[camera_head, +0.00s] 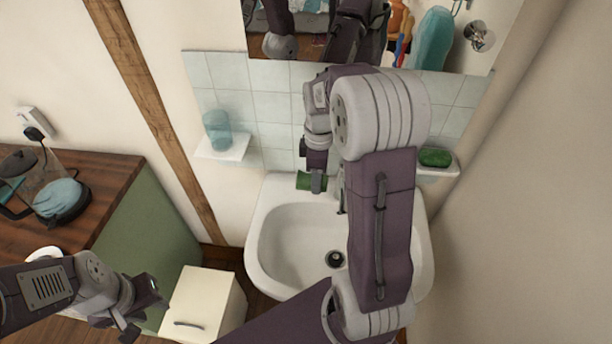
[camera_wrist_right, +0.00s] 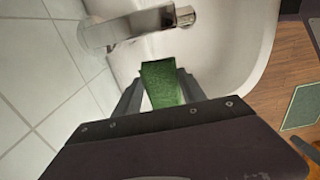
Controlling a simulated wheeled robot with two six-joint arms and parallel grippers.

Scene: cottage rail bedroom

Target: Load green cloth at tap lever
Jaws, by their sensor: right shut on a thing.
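My right gripper (camera_wrist_right: 163,90) is shut on the green cloth (camera_wrist_right: 162,82), a small folded piece between its two fingers. The cloth also shows in the head view (camera_head: 304,181), at the back left rim of the washbasin, beside the tap. The chrome tap (camera_wrist_right: 135,27) is just beyond the cloth in the wrist view, with a visible gap between them. I cannot clearly pick out its lever. In the head view the tap (camera_head: 341,196) is mostly hidden by my right arm. My left gripper (camera_head: 142,310) is low at the left, away from the basin, its jaws unclear.
The white washbasin (camera_head: 286,240) is below my right arm. A shelf (camera_head: 222,149) with a blue cup (camera_head: 217,129) is left; a green sponge-like item (camera_head: 435,156) sits on a right shelf. A mirror hangs above.

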